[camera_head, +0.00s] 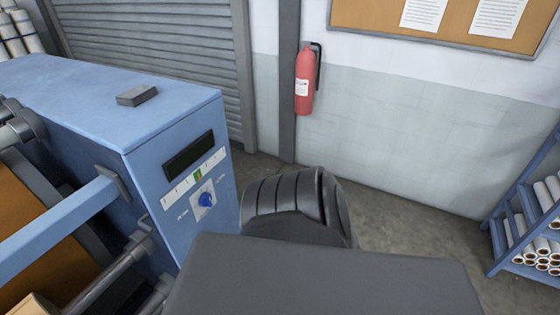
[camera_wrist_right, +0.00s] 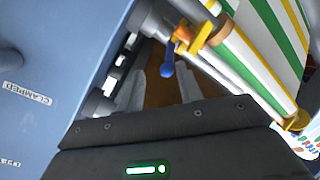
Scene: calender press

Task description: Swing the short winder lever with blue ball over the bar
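The short winder lever's blue ball (camera_wrist_right: 167,71) shows in the right wrist view, on a short blue stem below an orange-yellow collar (camera_wrist_right: 197,40). A grey bar (camera_wrist_right: 222,74) runs from near the collar down to the right, beside a roll striped green, yellow and white (camera_wrist_right: 250,65). My right gripper (camera_wrist_right: 160,84) is open, with its two pale fingers apart. In that picture the ball lies between the fingertips; its distance from them cannot be told, and no contact shows. The lever is not visible in the head view. My left gripper is in neither view.
The blue machine housing (camera_head: 110,100) stands at the left with a control panel and blue knob (camera_head: 206,199). A blue side wall with a "CLAMPED" label (camera_wrist_right: 27,93) is close left of my right gripper. A rack of rolls (camera_head: 520,230) stands at the right.

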